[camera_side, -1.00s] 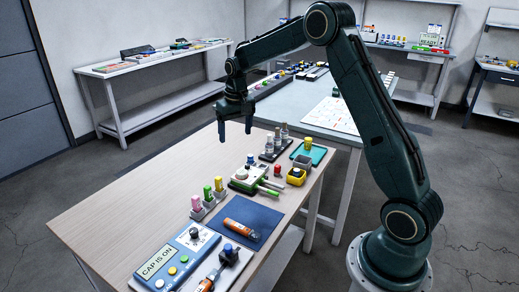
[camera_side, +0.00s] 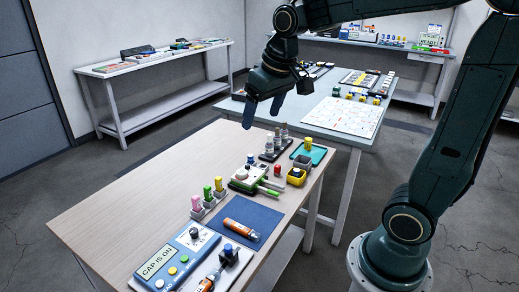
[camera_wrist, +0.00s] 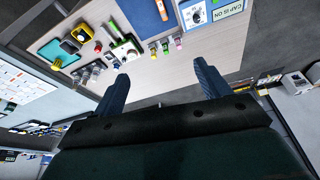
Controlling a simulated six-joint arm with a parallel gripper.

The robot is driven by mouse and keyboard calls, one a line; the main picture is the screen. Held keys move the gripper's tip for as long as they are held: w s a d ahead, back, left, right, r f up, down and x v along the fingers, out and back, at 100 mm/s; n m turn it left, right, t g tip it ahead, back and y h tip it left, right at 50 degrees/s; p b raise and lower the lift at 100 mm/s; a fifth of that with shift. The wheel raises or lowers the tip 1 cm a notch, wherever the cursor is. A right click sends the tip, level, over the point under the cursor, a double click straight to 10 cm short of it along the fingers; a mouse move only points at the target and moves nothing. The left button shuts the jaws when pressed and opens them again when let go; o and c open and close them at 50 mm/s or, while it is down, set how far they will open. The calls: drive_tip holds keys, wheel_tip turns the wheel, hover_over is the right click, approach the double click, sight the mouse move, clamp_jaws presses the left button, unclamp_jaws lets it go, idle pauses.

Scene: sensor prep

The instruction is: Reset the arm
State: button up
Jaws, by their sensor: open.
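My gripper (camera_side: 263,110) hangs above the far end of the wooden table (camera_side: 130,190) in the side view. Its two blue fingers are apart and nothing is between them. In the wrist view my gripper (camera_wrist: 160,83) also shows open and empty, with the table upside down beyond it. My upper arm is raised and runs off the top of the side view.
The table holds a blue "CAP IS ON" panel (camera_side: 170,262), an orange tool on a dark blue mat (camera_side: 262,216), a green-and-white device (camera_side: 247,177), a yellow bin (camera_side: 297,176) and bottles in a rack (camera_side: 275,150). A second table (camera_side: 350,137) stands behind.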

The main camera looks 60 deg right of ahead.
drive_tip(key=s+a+f+n+t, duration=0.1)
drive_tip(key=s+a, duration=0.1)
drive_tip(key=s, duration=0.6)
drive_tip(key=s+a+n+t, duration=0.1)
drive_tip(key=s+a, duration=0.2)
drive_tip(key=s, duration=0.4)
drive_tip(key=shift+s+f+y, duration=0.3)
drive_tip(key=shift+s+f, duration=0.1)
drive_tip(key=c, duration=0.4)
drive_tip(key=shift+w, duration=0.1)
